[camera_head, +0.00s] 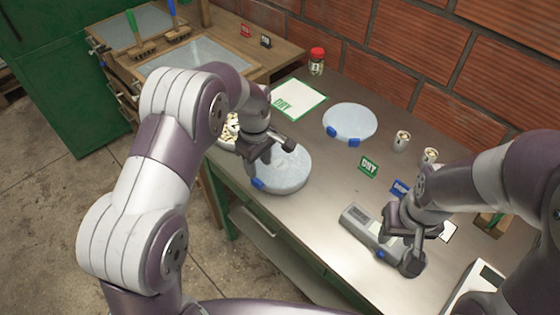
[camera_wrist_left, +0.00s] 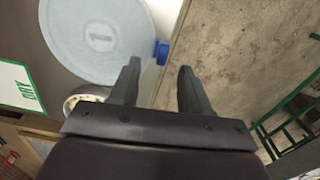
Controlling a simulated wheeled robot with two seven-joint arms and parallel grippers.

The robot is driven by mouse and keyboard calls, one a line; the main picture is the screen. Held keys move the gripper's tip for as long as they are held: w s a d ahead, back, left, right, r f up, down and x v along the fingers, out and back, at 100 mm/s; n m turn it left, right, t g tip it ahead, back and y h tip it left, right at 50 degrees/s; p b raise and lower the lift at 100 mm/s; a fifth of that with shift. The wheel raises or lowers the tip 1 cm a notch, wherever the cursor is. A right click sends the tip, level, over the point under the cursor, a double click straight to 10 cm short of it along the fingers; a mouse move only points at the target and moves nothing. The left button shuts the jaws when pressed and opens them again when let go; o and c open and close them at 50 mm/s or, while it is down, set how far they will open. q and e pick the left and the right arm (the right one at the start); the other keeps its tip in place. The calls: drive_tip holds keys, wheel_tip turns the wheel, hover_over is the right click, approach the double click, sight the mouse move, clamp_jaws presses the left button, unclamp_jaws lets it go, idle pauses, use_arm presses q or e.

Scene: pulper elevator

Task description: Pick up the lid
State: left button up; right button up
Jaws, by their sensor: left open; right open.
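A round pale-blue lid (camera_head: 288,174) with a blue tab (camera_head: 258,184) lies at the table's left front edge, apparently on top of a low white tub. In the left wrist view the lid (camera_wrist_left: 92,35) shows a "1", and its blue tab (camera_wrist_left: 161,52) sits just beyond the fingertips. My left gripper (camera_head: 270,154) is open and empty, over the lid's left part in the head view; contact is not visible. A second round lid (camera_head: 350,121) with blue tabs lies farther back. My right gripper (camera_head: 402,247) is open above a grey device (camera_head: 362,222).
A bowl of pale pieces (camera_head: 232,128) stands beside the near lid, partly hidden by my left arm. A DRY sheet (camera_head: 298,99), a red-capped jar (camera_head: 317,61), a green DRY sign (camera_head: 369,167) and two small cans (camera_head: 401,141) stand around. A brick wall (camera_head: 420,40) closes the back.

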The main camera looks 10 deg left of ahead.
sight(257, 179)
use_arm(q)
drive_tip(key=f, duration=0.2)
drive_tip(key=f+p, duration=0.1)
drive_tip(key=f, duration=0.1)
drive_tip(key=a+f, duration=0.1)
drive_tip(key=f, duration=0.1)
drive_tip(key=shift+s+p, duration=0.2)
drive_tip(key=shift+p, duration=0.15)
drive_tip(key=shift+w+f, duration=0.1)
drive_tip(key=shift+f, duration=0.1)
drive_tip(key=shift+w+d, duration=0.1)
drive_tip(key=shift+c, duration=0.6)
clamp_jaws()
drive_tip(key=shift+r, duration=0.1)
